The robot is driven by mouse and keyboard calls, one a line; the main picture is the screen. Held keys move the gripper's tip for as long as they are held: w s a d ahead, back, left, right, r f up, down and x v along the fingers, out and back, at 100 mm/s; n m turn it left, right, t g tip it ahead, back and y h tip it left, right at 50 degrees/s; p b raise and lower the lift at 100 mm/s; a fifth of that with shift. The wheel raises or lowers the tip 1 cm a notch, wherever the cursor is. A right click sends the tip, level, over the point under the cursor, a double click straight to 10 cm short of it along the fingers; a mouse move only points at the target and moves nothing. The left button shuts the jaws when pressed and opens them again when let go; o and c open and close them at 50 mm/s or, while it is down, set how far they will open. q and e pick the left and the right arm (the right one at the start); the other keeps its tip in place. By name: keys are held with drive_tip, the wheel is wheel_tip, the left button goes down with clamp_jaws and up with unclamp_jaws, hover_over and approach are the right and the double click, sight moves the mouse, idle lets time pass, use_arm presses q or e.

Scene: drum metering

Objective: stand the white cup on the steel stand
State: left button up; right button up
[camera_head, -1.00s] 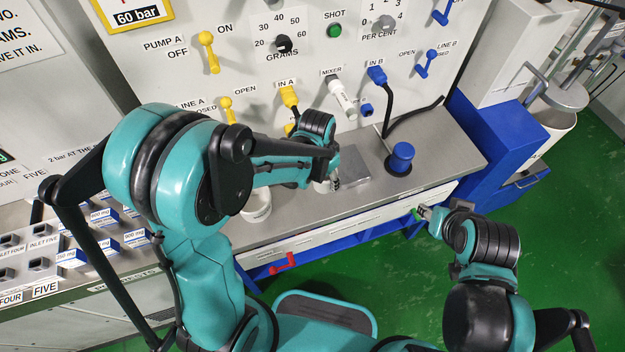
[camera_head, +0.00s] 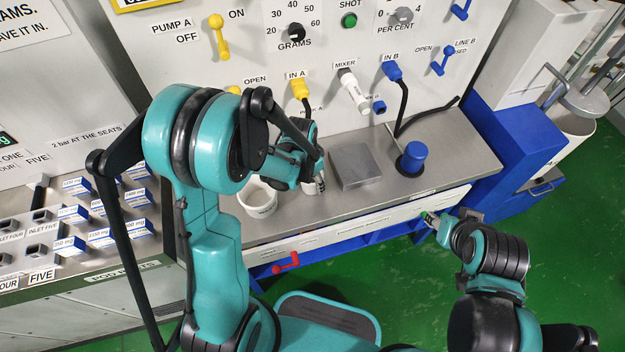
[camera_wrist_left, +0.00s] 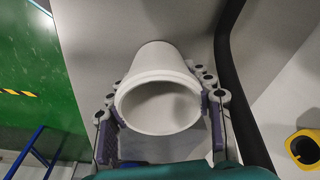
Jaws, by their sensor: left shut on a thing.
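The white cup (camera_head: 312,186) is held by my left gripper (camera_head: 316,178) over the steel counter, left of the steel stand. The left wrist view shows the cup (camera_wrist_left: 158,85) between both fingers, with its round open rim toward the camera. Whether its base touches the counter is hard to tell. The steel stand (camera_head: 355,165) is a low square block with a bare top. My right gripper (camera_head: 430,219) is by the counter's front edge, away from the cup; its finger opening is too small to tell.
A larger white tub (camera_head: 258,198) stands on the counter just left of the cup. A blue capped post (camera_head: 413,157) and black hose stand right of the stand. The panel behind carries the white mixer nozzle (camera_head: 354,92) and yellow and blue plugs.

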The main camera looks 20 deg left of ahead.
use_arm(q)
drive_tip(key=shift+f, duration=0.15)
drive_tip(key=o, duration=1.2)
